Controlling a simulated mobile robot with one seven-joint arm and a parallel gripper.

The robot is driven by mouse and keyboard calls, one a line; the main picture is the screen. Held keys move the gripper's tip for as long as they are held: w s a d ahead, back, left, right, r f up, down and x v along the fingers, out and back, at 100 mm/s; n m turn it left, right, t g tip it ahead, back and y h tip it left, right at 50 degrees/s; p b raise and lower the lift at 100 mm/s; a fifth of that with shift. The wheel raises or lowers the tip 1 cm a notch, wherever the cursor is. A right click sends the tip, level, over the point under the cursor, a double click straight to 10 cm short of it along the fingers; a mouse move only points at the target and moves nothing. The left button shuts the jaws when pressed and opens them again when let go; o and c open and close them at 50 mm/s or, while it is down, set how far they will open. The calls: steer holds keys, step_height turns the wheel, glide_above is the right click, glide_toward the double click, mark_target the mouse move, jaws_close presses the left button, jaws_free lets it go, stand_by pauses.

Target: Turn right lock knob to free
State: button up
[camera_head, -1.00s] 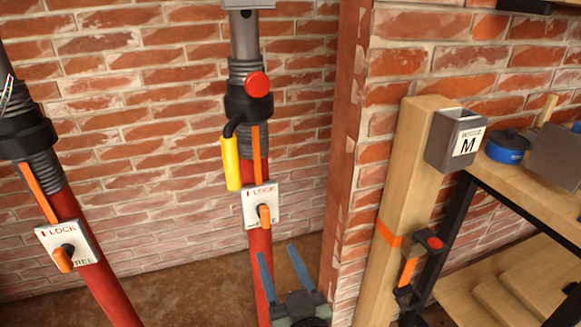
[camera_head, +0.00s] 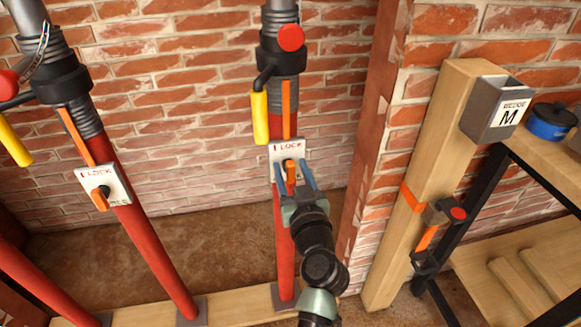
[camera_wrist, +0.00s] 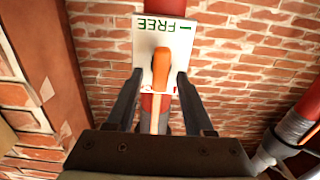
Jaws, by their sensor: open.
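The right lock knob (camera_head: 291,171) is an orange lever on a white plate (camera_head: 281,146) marked LOCK at its top, fixed to the right red prop (camera_head: 285,262). My gripper (camera_head: 291,164) is open in front of the plate, with one finger on each side of the knob. In the wrist view the knob (camera_wrist: 162,68) sits between the fingertips (camera_wrist: 159,73), with a gap showing on both sides. The plate appears upside down there, with FREE readable past the knob's rounded end. In the head view my fingers and wrist cover the plate's lower part.
A left red prop (camera_head: 160,255) carries a similar plate and orange knob (camera_head: 100,198). A yellow handle (camera_head: 259,118) hangs above the right plate.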

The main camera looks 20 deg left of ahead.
steer(key=shift+w+a, duration=0.35)
steer(key=shift+w, duration=0.1)
jaws_close()
